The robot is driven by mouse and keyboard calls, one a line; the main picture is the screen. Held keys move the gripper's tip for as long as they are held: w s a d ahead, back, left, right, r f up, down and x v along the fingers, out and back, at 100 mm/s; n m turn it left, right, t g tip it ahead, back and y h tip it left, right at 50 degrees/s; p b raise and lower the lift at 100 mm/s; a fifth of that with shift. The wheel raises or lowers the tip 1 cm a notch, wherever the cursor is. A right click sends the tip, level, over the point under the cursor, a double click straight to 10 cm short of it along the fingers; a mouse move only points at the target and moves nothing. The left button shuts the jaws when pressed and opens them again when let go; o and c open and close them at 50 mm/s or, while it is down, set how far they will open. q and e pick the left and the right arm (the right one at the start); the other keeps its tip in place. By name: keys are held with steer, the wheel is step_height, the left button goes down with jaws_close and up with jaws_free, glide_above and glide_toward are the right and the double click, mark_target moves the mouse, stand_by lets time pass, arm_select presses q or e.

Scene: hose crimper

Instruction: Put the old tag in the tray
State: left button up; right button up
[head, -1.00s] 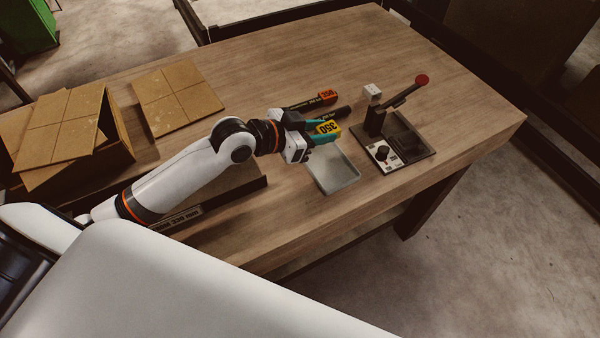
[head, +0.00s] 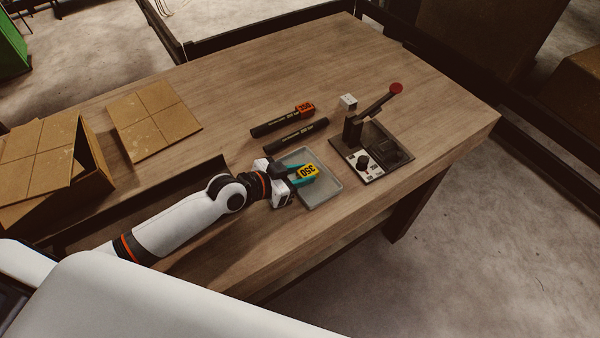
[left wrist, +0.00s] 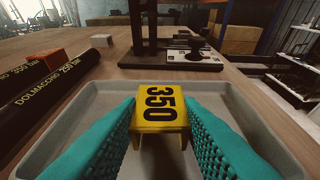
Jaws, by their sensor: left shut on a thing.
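The old tag (head: 309,171) is yellow with a black "350". My left gripper (head: 303,173) has teal fingers and is shut on it. In the left wrist view, the tag (left wrist: 160,110) sits between both fingers, over the inside of the tray. The tray (head: 325,196) is grey and shallow, with a raised rim; its rim also shows in the left wrist view (left wrist: 75,92). I cannot tell whether the tag touches the tray floor. My right gripper is not in view.
Two black hoses lie behind the tray; the farther one (head: 270,126) carries an orange tag (head: 305,110). The crimper (head: 372,150) with a red-knobbed lever stands right of the tray, a small white block (head: 348,101) behind it. Cardboard boxes (head: 50,160) are at left.

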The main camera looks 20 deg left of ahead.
arm_select(q)
steer(key=shift+f, duration=0.15)
steer(key=o, duration=0.9)
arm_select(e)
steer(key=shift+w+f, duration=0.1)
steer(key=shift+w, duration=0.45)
arm_select(q)
steer(key=shift+o, duration=0.2)
steer(key=b+v, duration=0.1)
steer(key=v, duration=1)
steer(key=shift+s+a+b, duration=0.1)
steer(key=shift+a+b, duration=0.05)
steer(key=shift+b, duration=0.25)
steer(key=shift+s+a+r, duration=0.2)
steer(key=shift+s+r, duration=0.1)
steer(key=shift+r, duration=0.05)
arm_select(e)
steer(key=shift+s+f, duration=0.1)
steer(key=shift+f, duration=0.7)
